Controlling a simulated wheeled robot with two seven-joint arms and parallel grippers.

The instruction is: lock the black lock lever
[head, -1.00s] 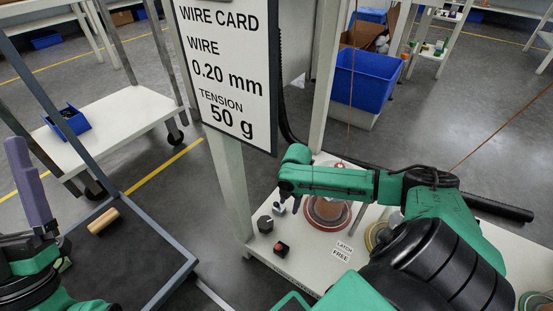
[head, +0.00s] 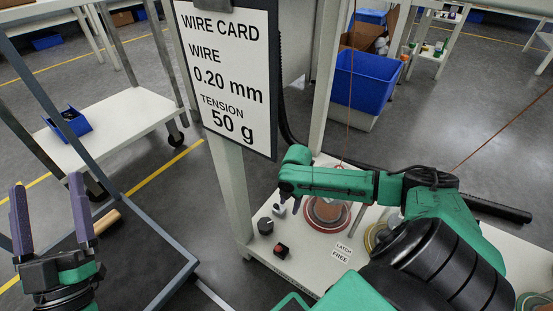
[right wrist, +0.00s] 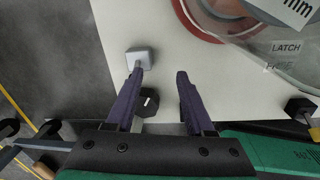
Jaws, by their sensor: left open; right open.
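A black knob with a white mark (head: 266,226) stands near the front left edge of the white bench; I cannot tell surely whether it is the black lock lever. In the right wrist view the knob (right wrist: 149,103) shows between my finger bases, partly behind the left finger. A small pale grey block (right wrist: 140,55) is at the left fingertip; I cannot tell whether they touch. My right gripper (right wrist: 160,72) is open and empty above the bench. My left gripper (head: 47,186) is open and empty, fingers up, far left.
A red button on a black box (head: 282,250) and a "LATCH FREE" label (head: 342,252) are on the bench. A copper spool on a red disc (head: 328,210) stands behind, with a thin wire rising. The wire card (head: 228,75) hangs at a post (head: 229,185) left of my right arm.

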